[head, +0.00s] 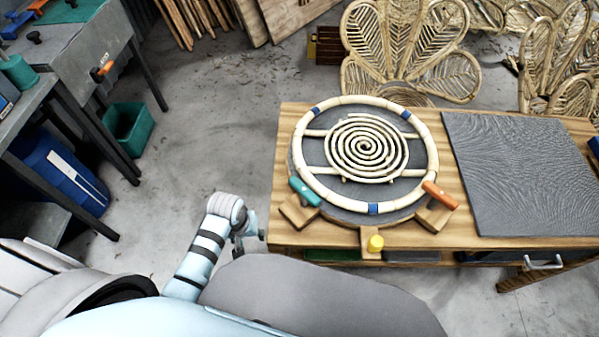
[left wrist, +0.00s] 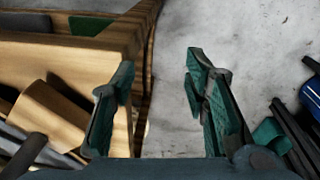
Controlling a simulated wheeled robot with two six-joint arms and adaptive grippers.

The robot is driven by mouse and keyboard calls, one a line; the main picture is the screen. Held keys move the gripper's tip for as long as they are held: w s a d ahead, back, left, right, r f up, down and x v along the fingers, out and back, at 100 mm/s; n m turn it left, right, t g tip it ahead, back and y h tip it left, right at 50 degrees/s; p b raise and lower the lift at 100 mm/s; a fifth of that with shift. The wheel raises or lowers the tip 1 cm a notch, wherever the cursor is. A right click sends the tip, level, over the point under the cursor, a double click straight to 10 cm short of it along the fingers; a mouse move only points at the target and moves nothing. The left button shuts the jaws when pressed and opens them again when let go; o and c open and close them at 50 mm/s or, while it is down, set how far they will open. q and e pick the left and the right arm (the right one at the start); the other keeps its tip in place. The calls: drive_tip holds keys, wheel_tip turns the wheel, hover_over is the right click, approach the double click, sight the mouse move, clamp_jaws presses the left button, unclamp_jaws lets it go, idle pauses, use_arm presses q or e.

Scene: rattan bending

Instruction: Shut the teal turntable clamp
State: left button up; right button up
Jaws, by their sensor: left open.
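The teal turntable clamp (head: 304,192) is a short teal lever on a wooden block at the front left of the round turntable (head: 325,212). Whether it is shut is too small to tell. A pale rattan ring (head: 431,150) with blue bands and a rattan spiral (head: 366,147) lie on the turntable. My left gripper (head: 252,240) is left of the bench's front left corner, apart from the clamp. In the left wrist view its teal-padded fingers (left wrist: 160,85) are spread with nothing between them. My right gripper is out of view.
An orange clamp (head: 439,195) and a yellow knob (head: 376,243) sit along the turntable's front. A grey textured mat (head: 520,175) covers the right of the wooden bench (head: 290,237). Woven rattan panels (head: 405,45) stand behind.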

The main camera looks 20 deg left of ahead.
sight(304, 188)
use_arm(q)
drive_tip(key=w+d+r+n+g+h+p, duration=0.1)
drive_tip(key=w+d+r+n+g+h, duration=0.2)
drive_tip(key=w+r, duration=0.7)
drive_tip(key=w+d+r+n+g+h+p, duration=0.1)
drive_tip(key=w+d+r+n, duration=0.5)
drive_tip(key=r, duration=0.7)
drive_tip(key=shift+m+y, duration=0.3)
drive_tip(key=shift+m, duration=0.3)
drive_tip(key=x, duration=0.4)
drive_tip(key=a+b+x, duration=0.1)
drive_tip(key=x, duration=0.3)
drive_tip(key=b+x, duration=0.1)
drive_tip(key=x, duration=0.4)
drive_tip(key=shift+w+a+f, duration=0.3)
drive_tip(key=shift+a+f, duration=0.05)
drive_tip(key=shift+a, duration=0.05)
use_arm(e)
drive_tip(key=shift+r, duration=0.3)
use_arm(q)
drive_tip(key=shift+c, duration=0.4)
drive_tip(key=shift+r, duration=0.1)
clamp_jaws()
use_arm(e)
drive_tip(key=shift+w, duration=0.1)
